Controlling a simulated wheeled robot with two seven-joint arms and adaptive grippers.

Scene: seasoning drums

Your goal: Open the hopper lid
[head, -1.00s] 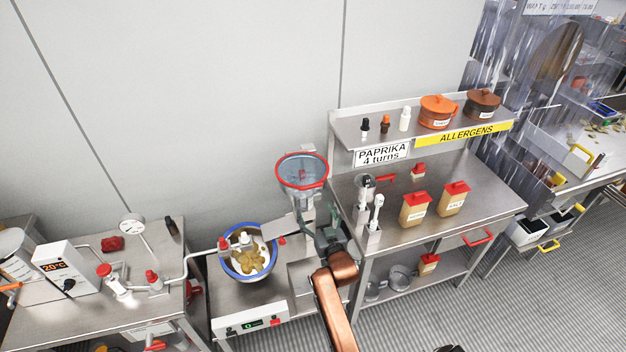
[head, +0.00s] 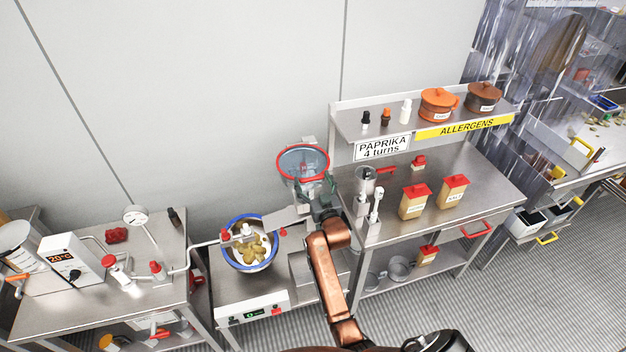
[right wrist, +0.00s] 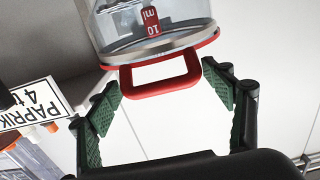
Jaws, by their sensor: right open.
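The hopper (head: 290,164) is a clear bowl with a red rim, standing behind the scale bench in the head view. Its lid looks closed. In the right wrist view the clear lid (right wrist: 150,22) has a pale band, a red edge and a red loop handle (right wrist: 160,86). My right gripper (right wrist: 168,86) is open, with its green-padded fingers on either side of the handle and gaps at both sides. In the head view my right gripper (head: 316,188) is at the hopper's front and hides its lower part. My left gripper is not in view.
A blue-rimmed bowl (head: 231,262) with brownish contents stands left of the hopper. A shelf with a PAPRIKA 4 turns sign (head: 382,147) is close on the right. Two red-capped tubs (head: 414,204) stand on the bench there. The wall behind is bare.

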